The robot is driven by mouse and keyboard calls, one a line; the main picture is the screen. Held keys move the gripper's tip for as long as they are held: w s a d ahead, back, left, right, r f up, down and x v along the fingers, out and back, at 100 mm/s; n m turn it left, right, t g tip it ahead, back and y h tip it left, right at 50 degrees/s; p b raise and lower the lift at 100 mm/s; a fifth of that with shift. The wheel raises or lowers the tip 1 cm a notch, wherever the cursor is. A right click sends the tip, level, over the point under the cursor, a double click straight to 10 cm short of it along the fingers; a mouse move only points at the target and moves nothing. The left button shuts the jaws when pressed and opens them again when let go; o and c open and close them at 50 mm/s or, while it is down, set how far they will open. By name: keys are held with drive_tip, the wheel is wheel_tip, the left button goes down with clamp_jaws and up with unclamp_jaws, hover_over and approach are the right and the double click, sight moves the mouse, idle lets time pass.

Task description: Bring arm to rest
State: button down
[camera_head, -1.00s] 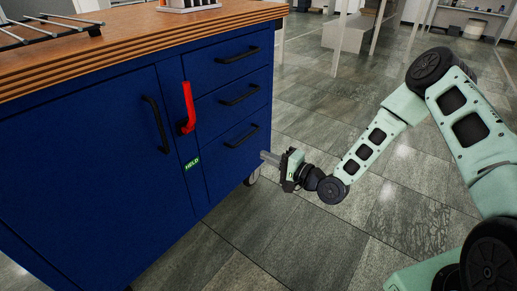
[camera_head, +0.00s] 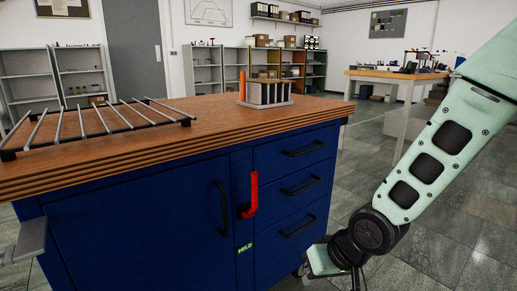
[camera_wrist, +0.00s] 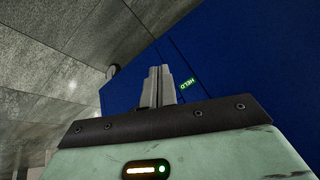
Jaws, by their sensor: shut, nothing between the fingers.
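My arm (camera_head: 430,165) reaches down along the right side in the head view. Its wrist end is near the bottom edge, to the right of the blue cabinet (camera_head: 140,225), and the fingertips are not clear there. In the wrist view my gripper (camera_wrist: 158,72) shows its two grey fingers together with nothing between them. They point toward the blue cabinet face, near the green "HELD" label (camera_wrist: 188,84). I cannot tell the exact gap between the fingertips and the cabinet.
A red handle (camera_head: 251,196) stands upright on the cabinet front, beside black drawer pulls (camera_head: 301,187). The wooden top bears a rod rack (camera_head: 95,122) and a slotted block (camera_head: 265,93). A grey metal part (camera_head: 28,240) juts in at left. Open floor (camera_head: 400,265) lies right of the cabinet.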

drive_tip(key=s+d+r+n+g+h, duration=0.1)
drive_tip(key=s+r+n, duration=0.1)
drive_tip(key=s+r, duration=0.35)
drive_tip(key=s+d+r+n+g+h+p, duration=0.1)
drive_tip(key=s+r, duration=0.1)
drive_tip(key=s, duration=0.6)
drive_tip(key=s+d+r+n+g+h, duration=0.1)
drive_tip(key=s+r+n+g+h, duration=0.1)
drive_tip(key=s+r, duration=0.3)
wheel_tip(320, 180, up, 36)
drive_tip(key=s+p, duration=0.1)
drive_tip(key=p, duration=3.7)
drive_tip(key=shift+a+r, duration=0.15)
drive_tip(key=shift+r, duration=0.05)
drive_tip(key=shift+s, duration=0.1)
